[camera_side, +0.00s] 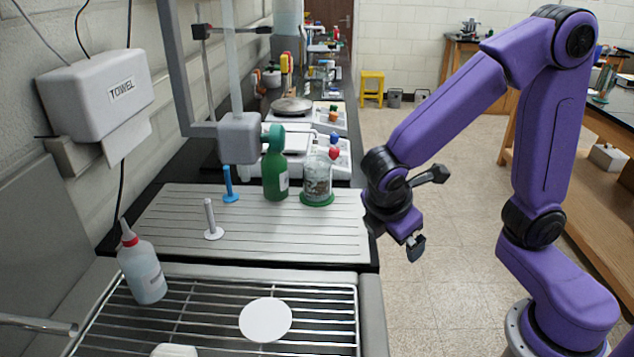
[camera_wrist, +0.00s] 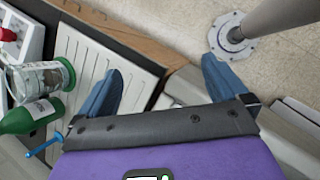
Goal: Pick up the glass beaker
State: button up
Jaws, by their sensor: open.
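The glass beaker (camera_side: 318,180) is clear and stands upright on a green round base on the grooved white board, right of a green bottle (camera_side: 275,170). In the wrist view the beaker (camera_wrist: 38,78) is at the left edge, partly cut by it, beside the green bottle (camera_wrist: 30,116). My gripper (camera_side: 413,246) is right of the beaker and apart from it, near the counter's right edge. In the wrist view my gripper (camera_wrist: 162,75) shows two blue fingers spread wide with nothing between them.
The grooved board (camera_side: 290,235) also bears a blue peg stand (camera_side: 229,188) and a white peg stand (camera_side: 211,222). A white squeeze bottle (camera_side: 142,268) stands at the left by a wire rack (camera_side: 200,315) with a white disc (camera_side: 265,320). The board's right part is clear.

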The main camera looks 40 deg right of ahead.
aim_at(313, 182)
jog(key=w+a+n+t+h, duration=0.1)
jog(key=w+h, duration=0.1)
jog(key=w, duration=0.2)
jog(key=w+a+f+n+h, duration=0.1)
jog(key=w+h, duration=0.1)
jog(key=w, duration=0.3)
jog(key=w+a+n+t+h, duration=0.1)
jog(key=w+h, duration=0.1)
jog(key=w, duration=0.2)
jog(key=shift+w+a+f+n+t, duration=0.2)
jog(key=shift+w+f+n+t, duration=0.05)
jog(key=shift+w+n+t, duration=0.1)
jog(key=w+a+n+t+h, duration=0.1)
jog(key=w, duration=0.1)
jog(key=w+a+f+n+t+h, duration=0.1)
jog(key=w+h, duration=0.1)
jog(key=w, duration=0.1)
jog(key=w+a+f+n+t+h, duration=0.1)
jog(key=w, duration=0.1)
jog(key=shift+w+a+f+h, duration=0.25)
jog(key=shift+w+h, duration=0.05)
jog(key=shift+w, duration=0.1)
jog(key=shift+n, duration=0.25)
jog(key=x, duration=1.1)
jog(key=shift+w+d, duration=0.2)
jog(key=shift+d, duration=0.05)
jog(key=shift+w+x, duration=0.2)
jog(key=shift+x, duration=2.75)
jog(key=shift+a, duration=0.15)
jog(key=c, duration=1)
